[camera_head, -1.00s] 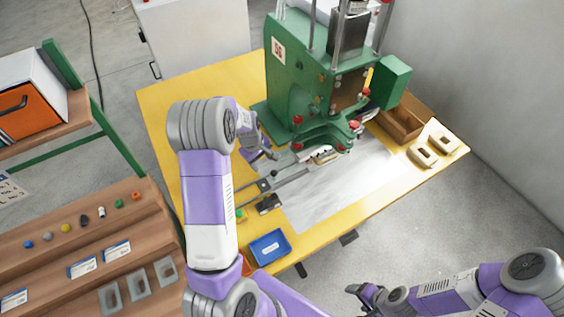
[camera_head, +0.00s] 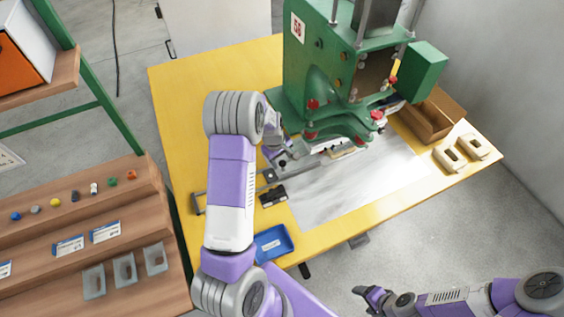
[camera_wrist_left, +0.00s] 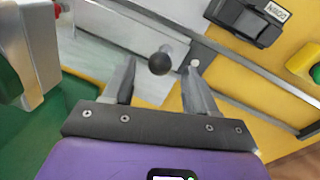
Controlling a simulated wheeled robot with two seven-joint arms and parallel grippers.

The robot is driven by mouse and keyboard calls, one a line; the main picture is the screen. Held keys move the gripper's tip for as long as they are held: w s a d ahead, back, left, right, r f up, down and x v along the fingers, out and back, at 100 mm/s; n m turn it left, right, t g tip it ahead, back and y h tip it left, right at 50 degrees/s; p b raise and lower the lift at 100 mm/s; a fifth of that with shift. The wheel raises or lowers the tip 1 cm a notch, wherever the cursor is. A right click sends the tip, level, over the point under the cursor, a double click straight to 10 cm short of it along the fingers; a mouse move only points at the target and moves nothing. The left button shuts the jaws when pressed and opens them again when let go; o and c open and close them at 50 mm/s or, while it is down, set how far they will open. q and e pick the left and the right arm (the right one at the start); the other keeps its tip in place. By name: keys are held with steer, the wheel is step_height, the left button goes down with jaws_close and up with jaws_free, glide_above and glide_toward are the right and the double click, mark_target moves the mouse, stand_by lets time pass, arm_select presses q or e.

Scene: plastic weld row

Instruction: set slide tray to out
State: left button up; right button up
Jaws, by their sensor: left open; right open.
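The slide tray's grey rails (camera_head: 235,189) run from the yellow table's left part toward the green press (camera_head: 325,75). A light part (camera_head: 348,151) sits under the press head at the inner end of the slide. A dark ball knob (camera_wrist_left: 159,64) shows in the left wrist view. My left gripper (camera_wrist_left: 161,66) is open, with one finger on each side of the knob and visible gaps to it. In the head view, the left gripper (camera_head: 277,152) is beside the press base, partly hidden by my wrist. My right gripper (camera_head: 374,297) is open and empty, away from the table.
A black box (camera_head: 273,197) and a blue bin (camera_head: 272,243) stand near the rails' front side. A brown box (camera_head: 430,115) and two beige parts (camera_head: 461,150) are at the right. The silver sheet (camera_head: 350,190) in front of the press is clear.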

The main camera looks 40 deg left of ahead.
arm_select(q)
steer(key=shift+w+f, duration=0.2)
steer(key=shift+f, duration=0.8)
steer(key=shift+c, duration=0.3)
jaws_close()
